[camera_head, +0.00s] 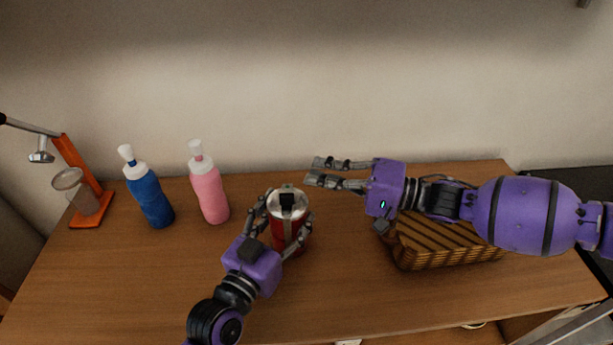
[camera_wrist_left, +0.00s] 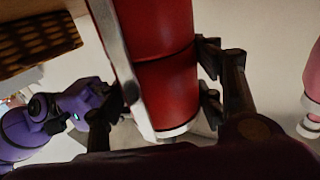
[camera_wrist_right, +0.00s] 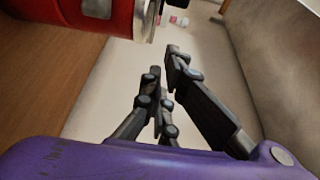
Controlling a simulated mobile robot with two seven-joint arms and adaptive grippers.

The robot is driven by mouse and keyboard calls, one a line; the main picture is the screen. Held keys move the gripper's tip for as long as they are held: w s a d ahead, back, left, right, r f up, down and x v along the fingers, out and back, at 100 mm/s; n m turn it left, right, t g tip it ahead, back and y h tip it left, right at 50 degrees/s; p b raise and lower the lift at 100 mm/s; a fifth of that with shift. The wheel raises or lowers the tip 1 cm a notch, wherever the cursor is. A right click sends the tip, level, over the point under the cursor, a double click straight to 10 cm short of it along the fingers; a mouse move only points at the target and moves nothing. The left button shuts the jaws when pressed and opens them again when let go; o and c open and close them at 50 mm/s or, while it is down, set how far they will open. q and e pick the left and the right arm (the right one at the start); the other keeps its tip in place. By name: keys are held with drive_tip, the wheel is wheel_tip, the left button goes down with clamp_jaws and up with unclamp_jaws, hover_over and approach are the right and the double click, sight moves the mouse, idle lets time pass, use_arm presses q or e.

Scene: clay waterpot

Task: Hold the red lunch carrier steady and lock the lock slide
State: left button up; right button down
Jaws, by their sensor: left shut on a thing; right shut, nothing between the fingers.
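The red lunch carrier (camera_head: 284,234) stands upright on the table, with a silver lid and a black piece (camera_head: 288,199) on top. My left gripper (camera_head: 288,214) is shut around its body, with a finger on each side; this also shows in the left wrist view, where a grey metal strip (camera_wrist_left: 121,60) runs along the carrier's red side (camera_wrist_left: 165,90). My right gripper (camera_head: 314,170) is shut and empty, just right of and behind the carrier's top, apart from it. In the right wrist view the carrier (camera_wrist_right: 100,15) is at the upper left. I cannot clearly make out the lock slide.
A pink bottle (camera_head: 209,193) and a blue bottle (camera_head: 150,198) stand left of the carrier. An orange stand (camera_head: 75,165) with a clear cup (camera_head: 84,197) is at the far left. A woven basket (camera_head: 445,250) lies under my right arm. The front of the table (camera_head: 350,295) is clear.

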use_arm(q)
drive_tip(key=shift+s+d, duration=0.1)
use_arm(e)
drive_tip(key=v, duration=0.7)
drive_tip(key=shift+r, duration=0.1)
use_arm(q)
drive_tip(key=o, duration=1.8)
